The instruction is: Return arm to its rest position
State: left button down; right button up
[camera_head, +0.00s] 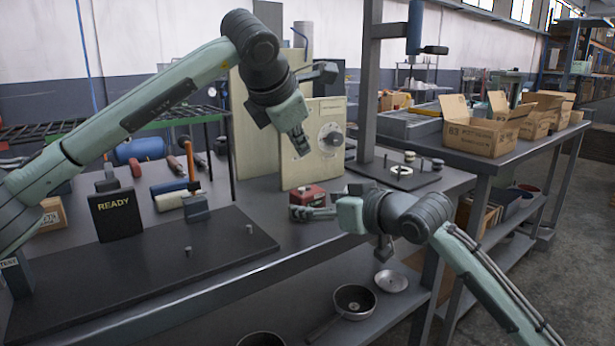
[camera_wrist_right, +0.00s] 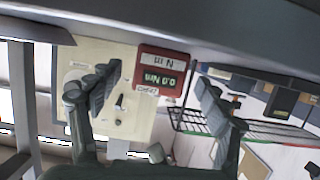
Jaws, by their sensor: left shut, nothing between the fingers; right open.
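My left gripper (camera_head: 300,142) hangs at the end of the left arm, pointing down in front of the beige dial panel (camera_head: 338,165). Its fingers look closed and empty, clear above the bench. My right gripper (camera_head: 304,212) is low at the bench's front edge, beside a small red box (camera_head: 308,194). In the right wrist view my right gripper (camera_wrist_right: 160,95) has its fingers spread. The red box (camera_wrist_right: 150,59) with lit readouts appears upside down beyond the gap between them. I see no object held.
A black READY sign (camera_head: 115,212) and dark plate (camera_head: 215,240) with pegs are on the bench (camera_head: 255,205), with hammers behind. A dark post (camera_head: 368,80) rises at the back. Pans (camera_head: 355,300) sit on the lower shelf. Open cardboard boxes (camera_head: 480,135) stand on the right bench.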

jog(key=v, duration=0.8)
jog(key=x, duration=1.2)
